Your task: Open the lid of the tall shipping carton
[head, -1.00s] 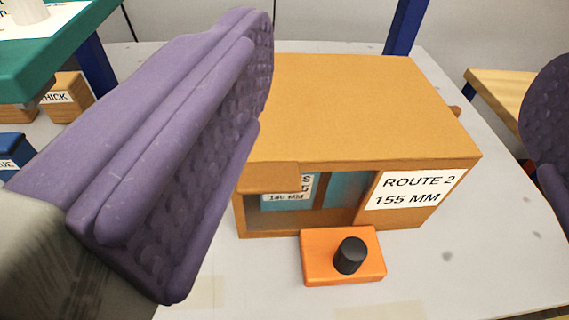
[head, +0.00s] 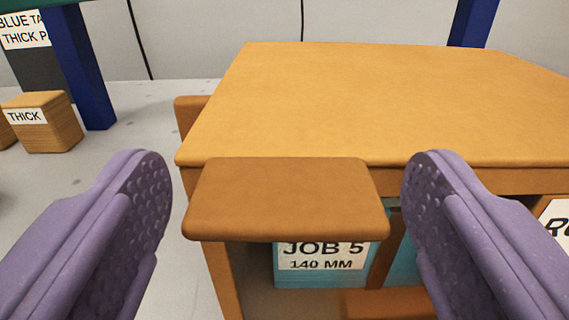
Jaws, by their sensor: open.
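The shipping carton (head: 222,280) is an orange-brown box with an open front, cut off at the right and bottom of the head view. Its flat lid (head: 400,100) lies closed across the top. A thick brown tab (head: 285,200) juts toward me from the lid's left front edge. My gripper (head: 288,170) is open, with one purple finger left of the tab and the other right of it. I see a gap at the left finger; whether the right finger touches the tab is hard to tell. Nothing is held.
Inside the carton stands a teal item with a label (head: 322,253) reading JOB 5, 140 MM. A wooden block (head: 45,122) marked THICK sits at the far left, beside a blue post (head: 80,70).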

